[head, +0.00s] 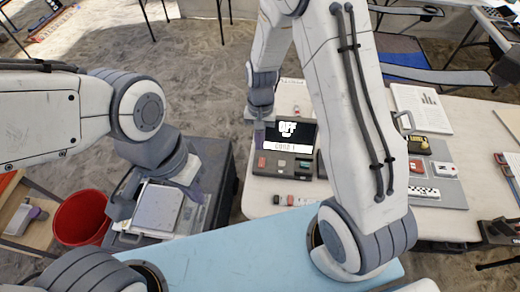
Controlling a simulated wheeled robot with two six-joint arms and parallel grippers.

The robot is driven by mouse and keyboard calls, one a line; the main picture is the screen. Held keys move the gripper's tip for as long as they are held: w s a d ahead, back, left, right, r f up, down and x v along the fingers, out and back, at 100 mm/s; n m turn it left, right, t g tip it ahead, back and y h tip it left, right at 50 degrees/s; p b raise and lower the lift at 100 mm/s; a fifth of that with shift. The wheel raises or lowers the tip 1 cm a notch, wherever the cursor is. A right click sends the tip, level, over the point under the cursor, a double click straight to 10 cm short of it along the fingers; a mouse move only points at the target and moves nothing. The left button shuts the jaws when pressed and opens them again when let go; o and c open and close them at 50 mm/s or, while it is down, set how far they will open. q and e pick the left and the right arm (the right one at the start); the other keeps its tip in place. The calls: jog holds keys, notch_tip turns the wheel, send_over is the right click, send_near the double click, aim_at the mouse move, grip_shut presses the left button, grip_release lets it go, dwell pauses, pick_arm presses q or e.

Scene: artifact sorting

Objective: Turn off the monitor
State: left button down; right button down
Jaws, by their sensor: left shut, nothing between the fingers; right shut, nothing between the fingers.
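The monitor (301,129) stands on the pale table and shows "OFF" in white letters on a dark screen, with a white strip of text below. In front of it is a dark panel (270,171) with red and grey blocks. My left gripper (195,191) is shut and empty over a dark case at the left, well away from the monitor.
The dark case (222,170) stands left of the pale table (262,201). A red bucket (80,218) is further left. A grey board (448,190) with small devices and a paper chart (422,108) lie on the table's right. Small items lie before the monitor panel. A blue surface (230,262) is nearest me.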

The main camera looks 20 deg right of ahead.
jog(key=shift+s+a+r, duration=0.1)
jog(key=shift+s+r, duration=0.05)
jog(key=shift+r, duration=0.75)
jog(key=shift+s+a+r, duration=0.1)
jog(key=shift+s+r, duration=0.05)
jog(key=shift+r, duration=0.75)
jog(key=shift+d, duration=0.1)
jog(key=s+a+r+n, duration=0.3)
jog(key=s+r+n, duration=0.3)
jog(key=s, duration=0.3)
jog(key=s+a+r+n+t, duration=0.1)
jog(key=s+a+r+n, duration=0.3)
jog(key=s+r, duration=0.4)
jog(key=s+n, duration=0.1)
jog(key=s, duration=0.1)
jog(key=shift+s+a+r+n+t, duration=0.15)
jog(key=shift+s+a+n+t, duration=0.15)
jog(key=shift+n, duration=0.1)
